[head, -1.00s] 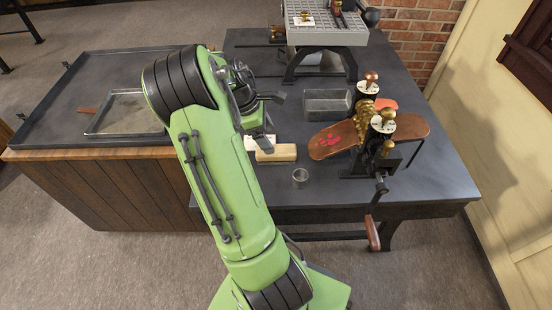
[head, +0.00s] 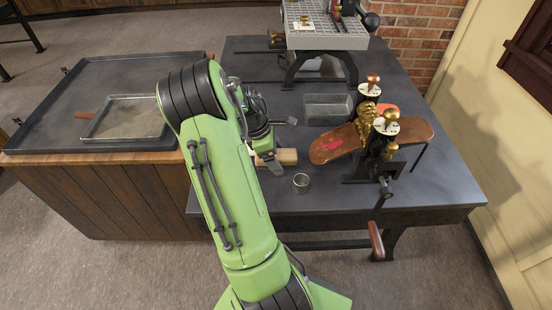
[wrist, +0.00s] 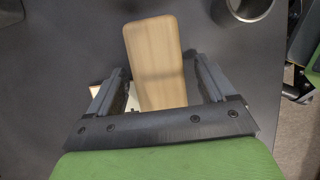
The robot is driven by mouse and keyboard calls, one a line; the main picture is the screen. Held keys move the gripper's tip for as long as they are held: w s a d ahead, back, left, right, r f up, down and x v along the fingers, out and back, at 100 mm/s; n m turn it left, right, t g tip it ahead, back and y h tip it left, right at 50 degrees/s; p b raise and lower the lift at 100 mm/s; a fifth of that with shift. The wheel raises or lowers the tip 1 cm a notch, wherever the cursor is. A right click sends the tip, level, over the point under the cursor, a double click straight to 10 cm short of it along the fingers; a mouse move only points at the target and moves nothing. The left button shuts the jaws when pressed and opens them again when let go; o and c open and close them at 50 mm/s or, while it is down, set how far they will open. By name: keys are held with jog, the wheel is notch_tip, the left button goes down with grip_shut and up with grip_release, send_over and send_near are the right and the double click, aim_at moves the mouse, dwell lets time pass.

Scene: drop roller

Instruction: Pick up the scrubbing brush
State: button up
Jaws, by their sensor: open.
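The scrubbing brush shows as a pale wooden block (wrist: 155,60) in the wrist view, lying between the two fingers of my gripper (wrist: 157,85). The fingers are apart, one on each side of the wood, with a gap on both sides. Its near end is hidden by the gripper's crossbar. In the head view the wooden block (head: 288,157) is partly covered by my gripper (head: 268,160), which is low over the table. A small white patch shows beside the left finger in the wrist view; I cannot tell whether it is part of the brush.
A small metal cup (head: 301,181) stands just in front of the block. A grey metal tray (head: 327,121) lies behind it. A roller machine with a reddish-brown board (head: 336,144) stands to the right. A shallow tray (head: 113,134) lies on the left table.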

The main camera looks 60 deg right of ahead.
jog(key=shift+f, duration=0.1)
jog(key=c, duration=1.1)
